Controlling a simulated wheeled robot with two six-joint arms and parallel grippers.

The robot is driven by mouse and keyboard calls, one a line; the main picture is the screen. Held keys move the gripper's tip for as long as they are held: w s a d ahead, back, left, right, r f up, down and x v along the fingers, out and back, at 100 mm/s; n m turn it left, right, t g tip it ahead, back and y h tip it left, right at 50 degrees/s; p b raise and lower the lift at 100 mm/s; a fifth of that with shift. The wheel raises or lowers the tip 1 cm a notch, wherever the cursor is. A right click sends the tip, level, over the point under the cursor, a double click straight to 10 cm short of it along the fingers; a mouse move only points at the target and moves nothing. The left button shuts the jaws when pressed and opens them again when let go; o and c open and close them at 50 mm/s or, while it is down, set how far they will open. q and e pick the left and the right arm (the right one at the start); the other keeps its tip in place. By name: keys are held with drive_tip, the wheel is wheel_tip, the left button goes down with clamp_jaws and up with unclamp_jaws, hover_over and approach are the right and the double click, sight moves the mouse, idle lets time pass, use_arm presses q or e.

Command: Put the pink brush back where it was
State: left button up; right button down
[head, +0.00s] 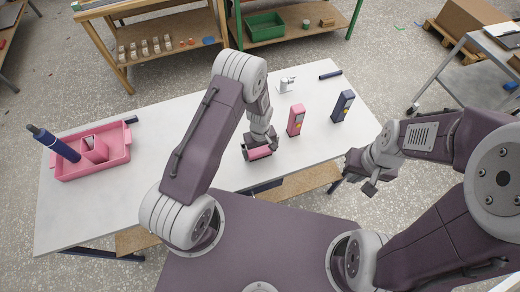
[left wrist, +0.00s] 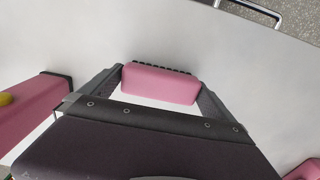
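My left gripper (head: 258,152) is over the middle of the white table (head: 200,130), with a pink brush (head: 259,152) between its fingers. In the left wrist view, the pink brush (left wrist: 160,84) spans the gap between both fingers, with dark bristles along its far edge. I cannot tell if it touches the table. A pink tray (head: 62,172) with a divided inside stands at the table's left end. A dark blue cylindrical thing (head: 55,145) leans in it, beside a pink block-like part (head: 95,150). My right gripper (head: 364,174) is empty off the table's front right edge, its fingers apart.
A pink box with a yellow spot (head: 295,120) and a dark blue box (head: 342,106) stand right of my left gripper. A small white object (head: 287,84) and a dark bar (head: 330,75) lie behind. The table between the tray and my left arm is clear.

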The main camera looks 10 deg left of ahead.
sight(260, 150)
use_arm(q)
drive_tip(key=shift+r, duration=0.35)
drive_tip(key=s+a+r+m+b, duration=0.1)
drive_tip(key=s+r, duration=0.1)
drive_tip(key=r, duration=0.6)
drive_tip(key=s+a+r+m+b, duration=0.1)
drive_tip(key=s+a+r+m, duration=0.15)
drive_tip(key=r, duration=0.65)
drive_tip(key=s+a+r+m+t, duration=0.1)
drive_tip(key=s+a+r+m, duration=0.2)
drive_tip(key=s, duration=0.6)
drive_tip(key=f+b, duration=0.5)
drive_tip(key=shift+w+d, duration=0.2)
drive_tip(key=shift+d, duration=0.15)
